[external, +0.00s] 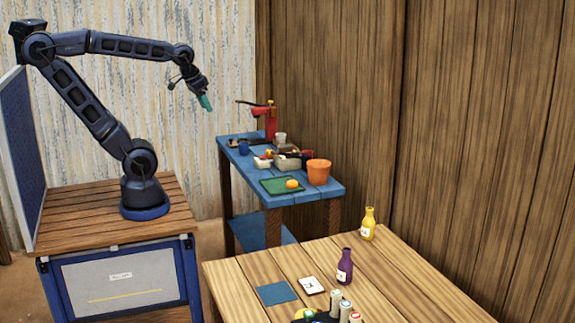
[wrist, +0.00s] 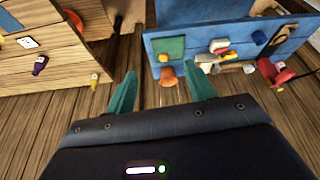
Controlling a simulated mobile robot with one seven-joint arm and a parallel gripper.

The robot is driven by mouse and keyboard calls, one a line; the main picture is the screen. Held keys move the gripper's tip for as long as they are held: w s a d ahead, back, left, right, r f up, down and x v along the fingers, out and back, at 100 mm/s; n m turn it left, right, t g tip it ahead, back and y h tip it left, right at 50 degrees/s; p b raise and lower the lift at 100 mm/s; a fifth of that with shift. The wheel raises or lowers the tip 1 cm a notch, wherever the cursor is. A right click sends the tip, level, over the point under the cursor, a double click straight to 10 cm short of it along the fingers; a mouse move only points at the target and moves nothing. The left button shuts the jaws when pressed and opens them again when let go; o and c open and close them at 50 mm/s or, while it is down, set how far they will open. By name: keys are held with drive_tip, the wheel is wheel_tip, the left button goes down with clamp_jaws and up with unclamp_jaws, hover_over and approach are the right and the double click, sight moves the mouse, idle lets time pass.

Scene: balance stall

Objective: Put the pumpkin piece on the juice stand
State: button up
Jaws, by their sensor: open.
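A small orange lump, which looks like the pumpkin piece (external: 292,184), lies on a green mat (external: 269,188) on the blue table; it also shows in the wrist view (wrist: 165,57). I cannot tell for sure which thing is the juice stand. A purple bottle (external: 345,267) and a yellow bottle (external: 368,224), both labelled, stand on the wooden table (external: 235,272). My gripper (external: 205,102) is open and empty, with teal fingers, raised in the air left of the blue table.
The blue table (external: 325,190) also holds an orange bucket (external: 319,171), a red press-like device (external: 271,122) and small containers. The wooden table has a blue square (external: 278,293), a white card (external: 312,285) and several capped cylinders (external: 334,303). A wooden wall stands behind.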

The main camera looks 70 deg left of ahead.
drive_tip(key=s, duration=0.2)
drive_tip(key=d+f+m, duration=0.1)
drive_tip(key=shift+s, duration=0.4)
